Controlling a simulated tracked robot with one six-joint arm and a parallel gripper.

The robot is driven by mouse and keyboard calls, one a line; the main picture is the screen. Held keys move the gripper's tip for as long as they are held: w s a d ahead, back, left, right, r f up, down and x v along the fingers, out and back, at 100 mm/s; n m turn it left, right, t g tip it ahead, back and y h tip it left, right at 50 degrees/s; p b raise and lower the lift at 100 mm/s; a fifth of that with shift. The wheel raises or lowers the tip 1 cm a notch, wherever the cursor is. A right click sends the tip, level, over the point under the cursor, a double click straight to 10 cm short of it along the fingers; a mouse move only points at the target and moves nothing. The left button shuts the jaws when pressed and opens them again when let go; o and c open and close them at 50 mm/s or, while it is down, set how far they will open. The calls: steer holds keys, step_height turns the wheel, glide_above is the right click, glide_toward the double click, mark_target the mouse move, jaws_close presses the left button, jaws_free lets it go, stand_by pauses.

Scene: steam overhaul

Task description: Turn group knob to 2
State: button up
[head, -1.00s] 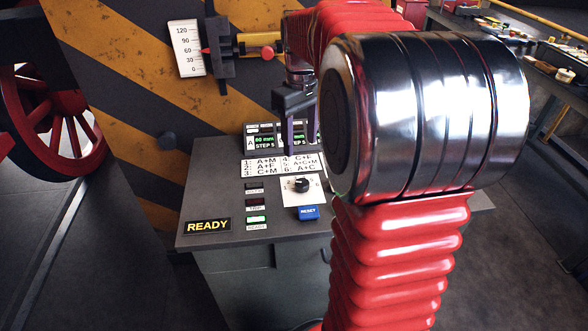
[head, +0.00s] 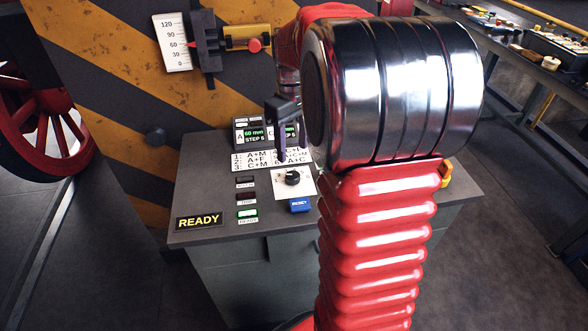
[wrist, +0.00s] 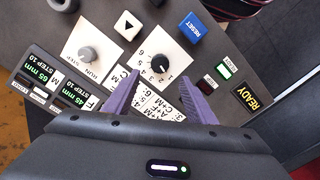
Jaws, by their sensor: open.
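The group knob (head: 292,178) is a small black dial on a white plate on the grey console's sloped top. In the wrist view the black knob (wrist: 160,64) has the numbers 1 to 6 around it; its pointer is too small to read surely. My gripper (head: 281,158) hangs above and just behind the knob in the head view. In the wrist view the purple fingers of my gripper (wrist: 168,82) are spread apart and empty, with the knob just beyond the tips, between their lines. No contact shows.
A blue RESET button (head: 300,205) sits close to the knob. A grey STEP knob (wrist: 88,54) and a white arrow button (wrist: 127,25) are nearby in the wrist view. A READY sign (head: 199,222) and lit displays (head: 254,134) are on the console (head: 190,190).

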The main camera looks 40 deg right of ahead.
mark_target(293, 174)
step_height(293, 174, down, 9)
steer(key=shift+f, duration=0.1)
stand_by(0.3)
